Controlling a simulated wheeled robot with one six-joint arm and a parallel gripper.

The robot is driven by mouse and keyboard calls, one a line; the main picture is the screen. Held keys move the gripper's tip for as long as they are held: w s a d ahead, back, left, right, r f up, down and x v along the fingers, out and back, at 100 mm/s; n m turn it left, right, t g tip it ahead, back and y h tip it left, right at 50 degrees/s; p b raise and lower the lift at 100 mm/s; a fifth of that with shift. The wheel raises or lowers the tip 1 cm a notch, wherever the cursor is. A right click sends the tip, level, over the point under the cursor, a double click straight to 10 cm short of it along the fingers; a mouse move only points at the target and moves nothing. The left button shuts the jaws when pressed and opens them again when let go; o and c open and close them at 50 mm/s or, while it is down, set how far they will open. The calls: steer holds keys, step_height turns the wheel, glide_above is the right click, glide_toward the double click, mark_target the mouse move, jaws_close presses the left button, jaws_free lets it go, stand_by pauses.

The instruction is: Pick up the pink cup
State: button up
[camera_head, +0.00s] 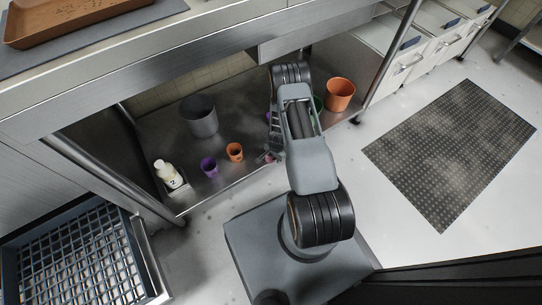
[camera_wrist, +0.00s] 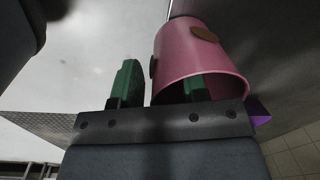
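The pink cup (camera_wrist: 190,55) fills the upper middle of the wrist view, its open mouth toward my gripper and brown patches on its side. My gripper (camera_wrist: 162,76) has its two green fingers spread apart. The right finger shows inside the cup's mouth and the left finger is outside, with the cup's wall between them and a gap beside the left finger. In the head view only a small pink piece of the cup (camera_head: 268,157) shows at the shelf's front edge, mostly hidden by my arm.
On the metal shelf (camera_head: 215,188) stand a grey pot (camera_head: 200,117), a purple cup (camera_head: 209,166), a small orange cup (camera_head: 235,152), a white bottle (camera_head: 168,174) and a larger orange pot (camera_head: 340,94). A counter (camera_head: 130,75) overhangs the shelf. A shelf post (camera_head: 385,65) stands right.

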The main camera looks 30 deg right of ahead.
steer(key=shift+r, duration=0.1)
steer(key=shift+c, duration=0.3)
jaws_close()
